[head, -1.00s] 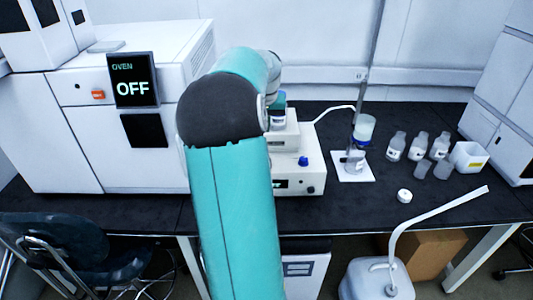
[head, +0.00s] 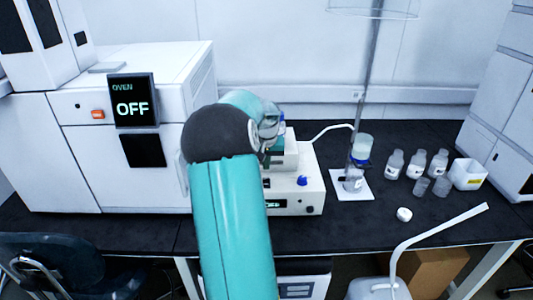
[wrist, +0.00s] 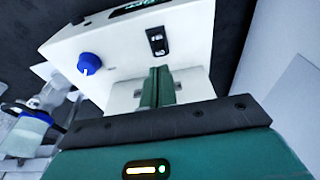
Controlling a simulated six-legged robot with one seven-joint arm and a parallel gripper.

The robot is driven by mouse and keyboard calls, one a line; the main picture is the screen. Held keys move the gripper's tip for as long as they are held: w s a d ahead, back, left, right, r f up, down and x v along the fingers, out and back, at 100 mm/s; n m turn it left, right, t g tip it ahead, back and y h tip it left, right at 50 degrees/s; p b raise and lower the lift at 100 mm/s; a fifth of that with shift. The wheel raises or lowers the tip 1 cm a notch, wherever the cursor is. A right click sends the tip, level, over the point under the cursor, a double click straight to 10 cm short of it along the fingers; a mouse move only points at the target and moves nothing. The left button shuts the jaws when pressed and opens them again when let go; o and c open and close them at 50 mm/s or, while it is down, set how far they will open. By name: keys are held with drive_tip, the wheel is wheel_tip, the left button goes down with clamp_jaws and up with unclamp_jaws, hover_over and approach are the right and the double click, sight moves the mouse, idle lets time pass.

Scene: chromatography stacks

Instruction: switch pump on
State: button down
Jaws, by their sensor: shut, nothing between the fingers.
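The pump (head: 290,200) is a white box with a lit display on its front and a blue knob (head: 302,181) on top, right of my arm in the head view. The wrist view shows the pump (wrist: 120,50) close up, with the blue knob (wrist: 90,63) at left and a small black rocker switch (wrist: 157,40) on the same face. My gripper (wrist: 158,72) has green fingers, shut and empty. The fingertips appear just below the switch in the picture; I cannot tell whether they touch the pump.
An oven (head: 110,160) reading OFF stands left of my arm. A jug with a white tube (head: 430,235) is in front of the bench.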

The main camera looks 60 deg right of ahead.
sight(266, 178)
drive_tip(key=f, duration=0.3)
drive_tip(key=d+f, duration=0.1)
drive_tip(key=f, duration=0.1)
drive_tip(key=shift+w+f, duration=0.1)
drive_tip(key=shift+w, duration=0.1)
drive_tip(key=shift+w+d+f+y, duration=0.1)
drive_tip(key=shift+f+y, duration=0.15)
drive_tip(key=shift+y, duration=0.05)
drive_tip(key=shift+s+a+r, duration=0.15)
drive_tip(key=shift+s+a, duration=0.25)
drive_tip(key=shift+a, duration=0.4)
